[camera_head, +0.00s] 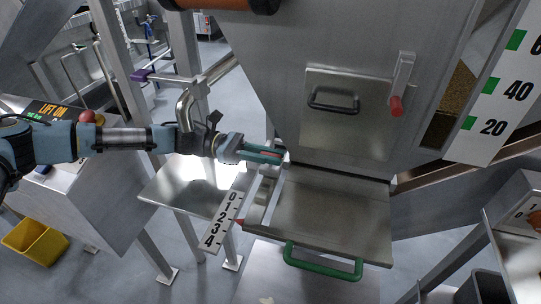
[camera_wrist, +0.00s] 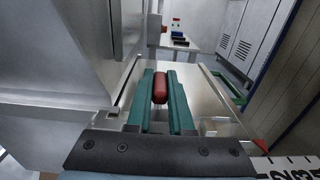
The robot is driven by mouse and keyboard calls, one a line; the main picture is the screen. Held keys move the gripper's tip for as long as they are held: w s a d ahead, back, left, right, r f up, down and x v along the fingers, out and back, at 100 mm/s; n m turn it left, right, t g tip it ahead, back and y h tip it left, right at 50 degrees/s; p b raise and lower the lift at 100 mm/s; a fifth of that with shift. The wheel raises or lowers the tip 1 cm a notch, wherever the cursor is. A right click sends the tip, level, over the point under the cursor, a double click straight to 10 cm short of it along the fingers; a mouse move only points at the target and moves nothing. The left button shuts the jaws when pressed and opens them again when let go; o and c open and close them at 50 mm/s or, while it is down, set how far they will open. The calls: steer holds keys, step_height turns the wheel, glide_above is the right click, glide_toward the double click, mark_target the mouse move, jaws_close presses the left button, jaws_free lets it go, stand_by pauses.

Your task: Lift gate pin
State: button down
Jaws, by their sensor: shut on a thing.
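My gripper (camera_head: 265,156) reaches in from the left, at the upper left corner of the steel gate plate below the hopper. In the wrist view its two teal fingers (camera_wrist: 160,100) are shut on the red gate pin (camera_wrist: 160,87), whose rounded grip lies between them. In the head view the fingers hide most of the pin. I cannot tell whether the pin's lower end is seated or raised. The gate plate (camera_head: 330,215) has a green handle (camera_head: 322,262) along its front edge.
The hopper wall (camera_head: 320,40) rises behind the gate, with a black-handled hatch (camera_head: 345,115) and a red-knobbed lever (camera_head: 399,85). A steel shelf (camera_head: 185,190) lies below my arm. A yellow bin (camera_head: 36,240) stands on the floor at left.

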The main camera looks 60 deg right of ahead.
steer(key=shift+r, duration=0.9)
steer(key=c, duration=0.8)
jaws_free()
steer(key=b+v, duration=0.4)
steer(key=v, duration=0.7)
steer(key=shift+o, duration=0.2)
steer(key=shift+s, duration=0.1)
